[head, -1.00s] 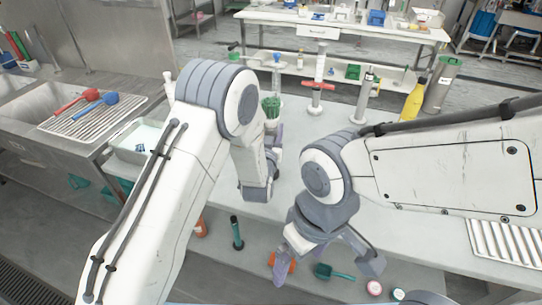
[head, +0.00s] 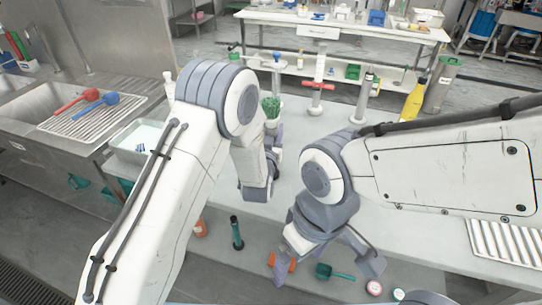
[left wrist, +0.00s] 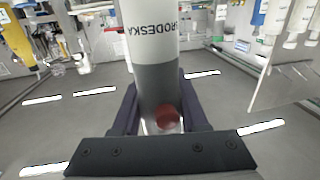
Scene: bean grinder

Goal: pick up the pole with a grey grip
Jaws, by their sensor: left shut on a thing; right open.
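The pole with a grey grip (left wrist: 160,85) stands large in the middle of the left wrist view. Its upper part is white with dark lettering, its lower part is grey, and a round red spot shows near its lower end. The dark fingers of my left gripper (left wrist: 158,108) sit on both sides of the grey part, shut on it.
An orange item (head: 291,263), a teal scoop (head: 334,273) and a dark green upright tool (head: 236,232) are near my right gripper. A red-handled stand (head: 317,88) and a yellow bottle (head: 413,100) stand at the back. A sink with a drainboard (head: 75,122) is left.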

